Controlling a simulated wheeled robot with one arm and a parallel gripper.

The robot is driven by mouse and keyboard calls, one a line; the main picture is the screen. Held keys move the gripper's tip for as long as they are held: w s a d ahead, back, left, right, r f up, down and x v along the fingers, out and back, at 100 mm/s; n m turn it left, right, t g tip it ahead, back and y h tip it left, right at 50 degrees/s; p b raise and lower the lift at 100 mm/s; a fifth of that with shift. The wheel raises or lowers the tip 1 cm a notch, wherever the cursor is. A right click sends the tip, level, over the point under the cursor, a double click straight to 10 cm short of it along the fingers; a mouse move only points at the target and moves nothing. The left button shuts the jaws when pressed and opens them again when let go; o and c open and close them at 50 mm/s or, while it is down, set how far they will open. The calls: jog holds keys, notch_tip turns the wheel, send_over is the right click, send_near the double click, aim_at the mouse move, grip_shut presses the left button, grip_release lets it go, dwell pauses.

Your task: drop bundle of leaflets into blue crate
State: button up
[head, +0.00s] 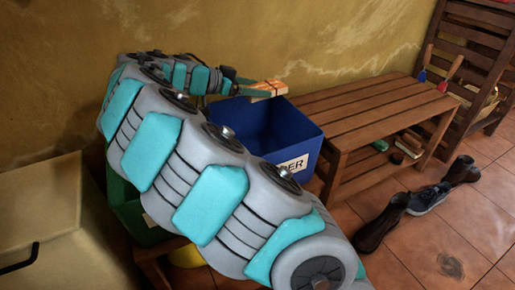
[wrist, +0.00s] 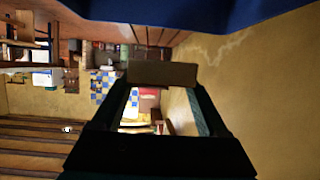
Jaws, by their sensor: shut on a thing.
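My gripper (head: 240,85), at the end of my arm, is shut on the bundle of leaflets (head: 265,88), a flat orange and pale stack. It holds the bundle over the back part of the blue crate (head: 308,133), at or just above rim height in the head view. The crate is open-topped, with a white label on its front ending in "ER". My arm hides the crate's left side and much of its front. In the wrist view, the bundle's brown edge (wrist: 162,73) shows at the dark gripper, and the blue crate (wrist: 220,12) fills the top edge.
A slatted wooden bench (head: 370,110) stands right of the crate, with small items on its lower shelf. A green crate (head: 135,215) is left of the blue one, partly behind my arm. Dark shoes (head: 385,220) lie on the tiled floor. A yellow wall stands behind.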

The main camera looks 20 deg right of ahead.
jog(key=shift+f, duration=1.45)
jog(key=o, duration=1.2)
jog(key=shift+o, duration=0.2)
jog(key=shift+a, duration=0.1)
jog(key=v, duration=0.7)
jog(key=shift+a, duration=0.3)
jog(key=shift+r, duration=0.15)
